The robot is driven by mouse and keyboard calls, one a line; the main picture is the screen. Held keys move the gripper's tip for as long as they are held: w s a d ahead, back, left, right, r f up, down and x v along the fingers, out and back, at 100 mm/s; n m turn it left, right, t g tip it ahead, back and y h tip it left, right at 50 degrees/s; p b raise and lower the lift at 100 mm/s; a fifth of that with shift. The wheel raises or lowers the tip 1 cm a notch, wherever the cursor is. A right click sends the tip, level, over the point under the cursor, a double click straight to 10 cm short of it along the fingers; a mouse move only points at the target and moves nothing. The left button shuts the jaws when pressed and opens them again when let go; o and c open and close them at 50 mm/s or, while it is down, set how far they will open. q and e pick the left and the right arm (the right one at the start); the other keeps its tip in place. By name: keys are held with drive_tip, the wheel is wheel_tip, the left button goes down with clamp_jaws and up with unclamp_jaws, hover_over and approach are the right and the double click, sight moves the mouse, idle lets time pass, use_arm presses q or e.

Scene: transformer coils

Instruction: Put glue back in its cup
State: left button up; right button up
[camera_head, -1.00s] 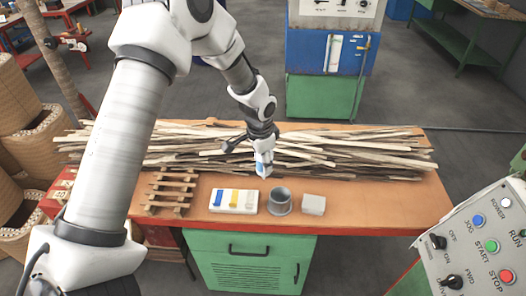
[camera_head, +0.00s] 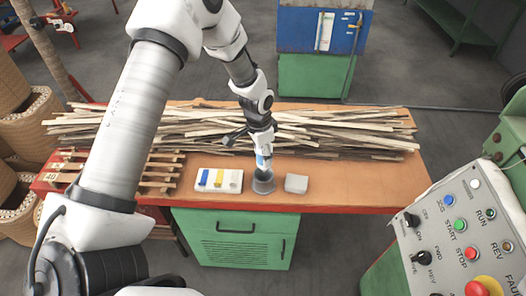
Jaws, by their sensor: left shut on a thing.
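My left gripper (camera_head: 263,148) is shut on the glue, a small white and blue thing (camera_head: 263,161) that points down below the fingers. The grey cup (camera_head: 264,185) stands on the orange tabletop directly under the glue. The glue's lower end overlaps the cup's opening in the head view; I cannot tell whether it is inside the cup or just above it. My right gripper is not in view.
A white tray (camera_head: 229,189) with blue and yellow pieces lies left of the cup. A pale grey block (camera_head: 296,184) is close on its right. A pile of wooden sticks (camera_head: 340,135) lies behind. The tabletop's right front (camera_head: 365,185) is clear.

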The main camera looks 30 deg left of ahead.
sight(262, 165)
use_arm(q)
wheel_tip(262, 165, down, 3)
drive_tip(key=shift+s+a+r+b, duration=0.1)
drive_tip(key=shift+a+b, duration=0.05)
drive_tip(key=shift+b, duration=0.6)
drive_tip(key=shift+f+b, duration=0.7)
drive_tip(key=shift+f, duration=0.55)
drive_tip(key=o, duration=1.3)
drive_tip(key=r, duration=1.2)
drive_tip(key=shift+s+a, duration=0.25)
drive_tip(key=shift+s, duration=0.1)
